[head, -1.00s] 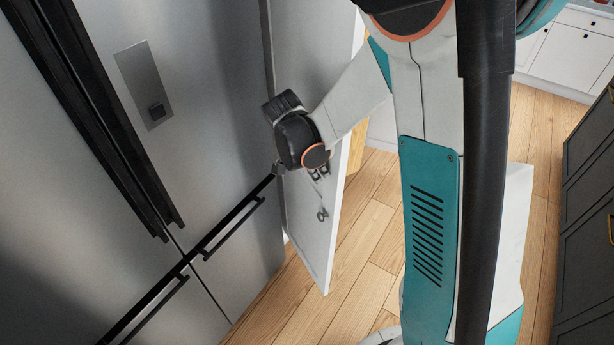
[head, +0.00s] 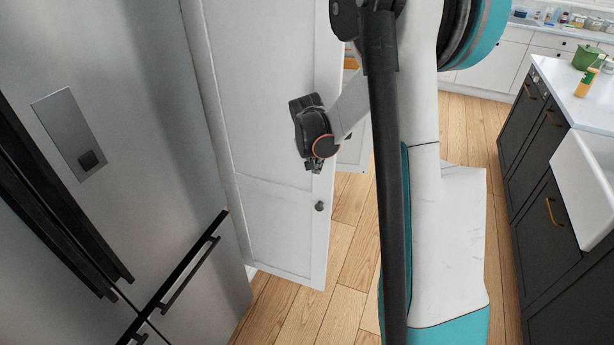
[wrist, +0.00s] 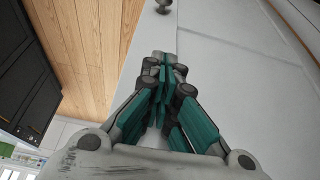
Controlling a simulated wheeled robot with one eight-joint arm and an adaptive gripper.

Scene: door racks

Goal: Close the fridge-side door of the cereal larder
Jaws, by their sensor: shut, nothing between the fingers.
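The fridge-side larder door (head: 275,225) is a white panelled door beside the fridge. It stands partly open, with its outer face and a dark round knob (head: 319,206) toward me. My gripper (head: 314,166) is at this face, above the knob near the door's free edge. In the wrist view the shut, empty fingers (wrist: 166,62) point along the white door (wrist: 230,60), with the knob (wrist: 163,6) beyond their tips. I cannot tell whether they touch the door. The larder's inside is mostly hidden behind the door and my arm.
The steel fridge (head: 150,130) with black handles (head: 190,265) fills the left. A dark island (head: 555,200) with a white sink (head: 590,180) stands at the right. Wooden floor (head: 345,240) is free below the door's edge. White cabinets (head: 490,65) stand at the back.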

